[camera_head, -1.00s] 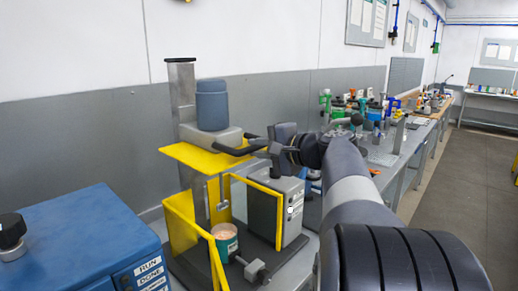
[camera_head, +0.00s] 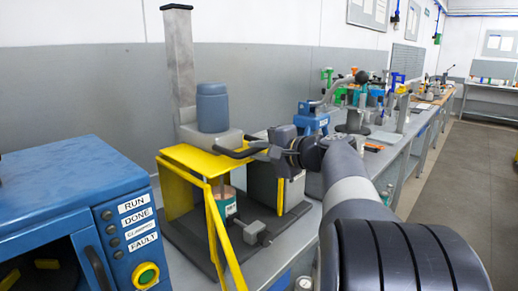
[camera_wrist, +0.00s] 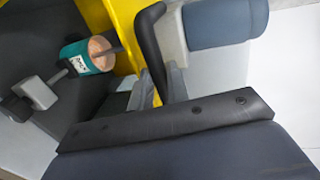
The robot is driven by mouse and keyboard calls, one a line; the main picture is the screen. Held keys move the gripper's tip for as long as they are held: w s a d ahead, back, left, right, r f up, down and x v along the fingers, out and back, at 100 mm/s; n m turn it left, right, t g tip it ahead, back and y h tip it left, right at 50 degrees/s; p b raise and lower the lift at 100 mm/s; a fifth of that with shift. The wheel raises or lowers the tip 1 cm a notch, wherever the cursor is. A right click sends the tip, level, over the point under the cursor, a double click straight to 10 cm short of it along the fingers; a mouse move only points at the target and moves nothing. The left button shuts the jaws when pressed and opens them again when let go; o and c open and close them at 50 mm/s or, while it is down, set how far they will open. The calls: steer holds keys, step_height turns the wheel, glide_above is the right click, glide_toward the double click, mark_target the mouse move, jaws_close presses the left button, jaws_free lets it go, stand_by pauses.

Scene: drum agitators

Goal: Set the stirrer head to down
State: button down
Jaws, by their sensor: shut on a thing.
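The stirrer head is a grey block with a blue motor (camera_head: 213,107) on a tall metal column (camera_head: 180,60). It sits low, with much of the column bare above it. A yellow guard (camera_head: 185,158) is under the block. My gripper (camera_head: 254,149) is shut on the black handle (camera_head: 232,153) that sticks out from the head. The handle also shows in the wrist view (camera_wrist: 150,45). A teal-labelled can (camera_head: 229,207) stands below the guard. In the wrist view a shaft reaches into the open top of the can (camera_wrist: 88,55).
A blue machine (camera_head: 65,205) with RUN, DONE and FAULT labels stands at the left front. A grey clamp block (camera_head: 252,232) is beside the can. More equipment lines the bench to the right.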

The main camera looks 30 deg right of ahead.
steer(key=shift+f+b, duration=0.55)
steer(key=shift+f, duration=0.6)
steer(key=c, duration=1.4)
jaws_free()
steer(key=v, duration=1.1)
steer(key=shift+w, duration=0.15)
